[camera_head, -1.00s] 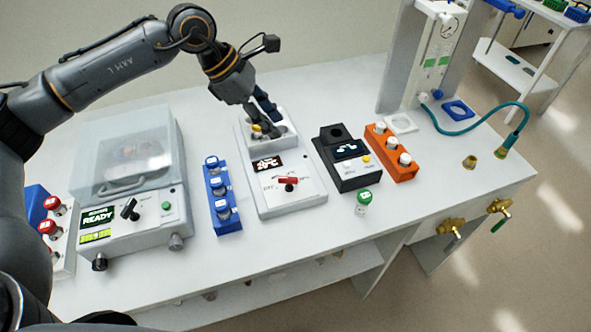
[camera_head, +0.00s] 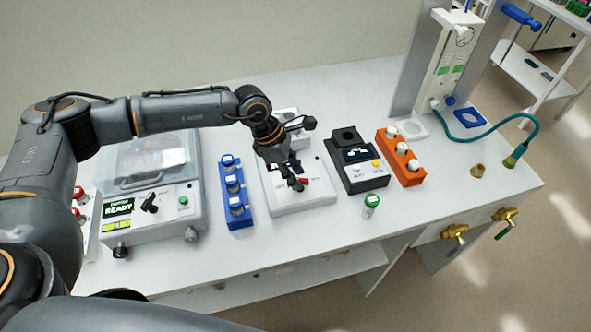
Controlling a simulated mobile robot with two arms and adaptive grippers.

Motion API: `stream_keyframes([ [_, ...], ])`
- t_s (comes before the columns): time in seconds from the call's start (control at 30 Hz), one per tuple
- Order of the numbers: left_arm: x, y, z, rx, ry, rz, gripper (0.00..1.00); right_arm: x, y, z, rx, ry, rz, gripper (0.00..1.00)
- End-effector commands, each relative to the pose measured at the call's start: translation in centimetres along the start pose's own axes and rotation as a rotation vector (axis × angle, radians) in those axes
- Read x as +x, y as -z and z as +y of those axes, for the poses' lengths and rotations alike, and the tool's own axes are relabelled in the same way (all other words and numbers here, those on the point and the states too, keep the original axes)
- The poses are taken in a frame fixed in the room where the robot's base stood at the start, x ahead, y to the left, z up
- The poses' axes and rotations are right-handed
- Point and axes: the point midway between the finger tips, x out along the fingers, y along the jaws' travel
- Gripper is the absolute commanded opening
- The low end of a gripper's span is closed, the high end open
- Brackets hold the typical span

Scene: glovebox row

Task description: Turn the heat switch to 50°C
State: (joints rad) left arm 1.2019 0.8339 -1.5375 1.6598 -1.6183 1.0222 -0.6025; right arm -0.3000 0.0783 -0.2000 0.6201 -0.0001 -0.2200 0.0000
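The heat device is a white box (camera_head: 312,201) in the middle of the table, with a red switch handle (camera_head: 304,181) on its top face. My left gripper (camera_head: 295,181) reaches down over this box, with its fingertips right at the switch. Only the right end of the red handle shows beside the fingers. The fingers cover the box's display and most of the dial markings, so the switch setting cannot be read. I cannot tell whether the fingers are apart or closed around the handle. My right gripper is not in view.
A blue rack (camera_head: 238,219) of capped vials stands close left of the box. A black device (camera_head: 362,178), an orange rack (camera_head: 408,175) and a green-capped vial (camera_head: 371,205) are to the right. A lidded machine (camera_head: 160,221) reading READY stands at left.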

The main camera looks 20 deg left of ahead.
Motion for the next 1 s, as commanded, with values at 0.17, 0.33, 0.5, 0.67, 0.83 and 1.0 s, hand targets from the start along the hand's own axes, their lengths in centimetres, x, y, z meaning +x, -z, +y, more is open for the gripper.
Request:
stream_keyframes([
  [0.17,0.5,0.0,0.0,0.0,-0.001,0.0,0.34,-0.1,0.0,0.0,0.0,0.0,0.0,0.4],
  [0.33,0.5,0.0,0.0,0.0,-0.001,0.0,0.34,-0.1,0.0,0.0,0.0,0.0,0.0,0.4],
  [0.5,0.5,0.0,0.0,0.0,-0.001,0.0,0.01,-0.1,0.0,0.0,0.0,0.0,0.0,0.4],
  [0.67,0.5,0.0,0.0,0.0,-0.001,0.0,0.0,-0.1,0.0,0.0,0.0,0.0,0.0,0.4],
  [0.83,0.6,0.1,0.0,0.01,0.004,0.0,0.0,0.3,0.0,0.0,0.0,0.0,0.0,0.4],
  [1.0,0.8,0.1,0.2,0.062,0.023,-0.001,0.0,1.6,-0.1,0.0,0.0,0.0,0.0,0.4],
])
